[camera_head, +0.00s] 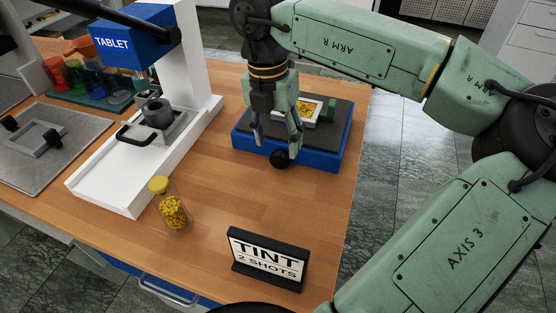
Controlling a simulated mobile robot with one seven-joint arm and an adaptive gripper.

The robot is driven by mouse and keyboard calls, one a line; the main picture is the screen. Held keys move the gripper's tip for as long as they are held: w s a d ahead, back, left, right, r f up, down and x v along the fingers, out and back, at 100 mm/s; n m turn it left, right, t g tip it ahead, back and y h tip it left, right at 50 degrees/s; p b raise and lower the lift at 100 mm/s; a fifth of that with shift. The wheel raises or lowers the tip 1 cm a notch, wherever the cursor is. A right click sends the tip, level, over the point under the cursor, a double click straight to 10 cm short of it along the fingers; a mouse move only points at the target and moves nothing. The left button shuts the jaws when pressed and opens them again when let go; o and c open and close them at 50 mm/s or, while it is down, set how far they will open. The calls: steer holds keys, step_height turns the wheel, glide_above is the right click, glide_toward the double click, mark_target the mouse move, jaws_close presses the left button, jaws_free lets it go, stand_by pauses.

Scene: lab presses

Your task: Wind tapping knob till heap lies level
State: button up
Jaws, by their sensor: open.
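The tapping device is a blue base (239,141) with a dark top, at the back right of the wooden table. A small white tray (311,123) on it holds a yellow heap (308,108); whether the heap is level is too small to tell. A round black knob (280,159) sticks out of the front of the blue base. My gripper (277,146) points down from above, open, its fingers at the knob, one to each side of it in the picture. I cannot tell whether they touch it. The fingers hide part of the device.
A white press with a blue TABLET head (127,42) stands at left. Coloured cups (75,74) are at the back left. The table between jar and device is clear.

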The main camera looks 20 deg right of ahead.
mark_target(282, 156)
steer(key=f+b, duration=0.1)
steer(key=f, duration=0.1)
steer(key=f+b, duration=0.1)
steer(key=f, duration=0.2)
steer(key=shift+s+d+f, duration=0.1)
steer(key=shift+s+d, duration=0.05)
steer(key=shift+d, duration=0.05)
steer(key=shift+c, duration=0.5)
steer(key=c, duration=1)
steer(key=y+b, duration=0.1)
steer(key=b, duration=0.1)
steer(key=shift+d+f+t+b, duration=0.15)
steer(key=shift+f+t+b, duration=0.15)
steer(key=shift+f+t, duration=0.1)
steer(key=shift+c, duration=0.2)
steer(key=t+y+b, duration=0.1)
steer(key=b, duration=0.1)
steer(key=shift+s+d+y+b, duration=0.1)
steer(key=shift+s+y+b, duration=0.05)
steer(key=shift+y+b, duration=0.25)
steer(key=shift+r+t+y+b, duration=0.2)
steer(key=shift+t+y+b, duration=0.2)
steer(key=shift+y+b, duration=0.1)
steer(key=shift+r, duration=0.2)
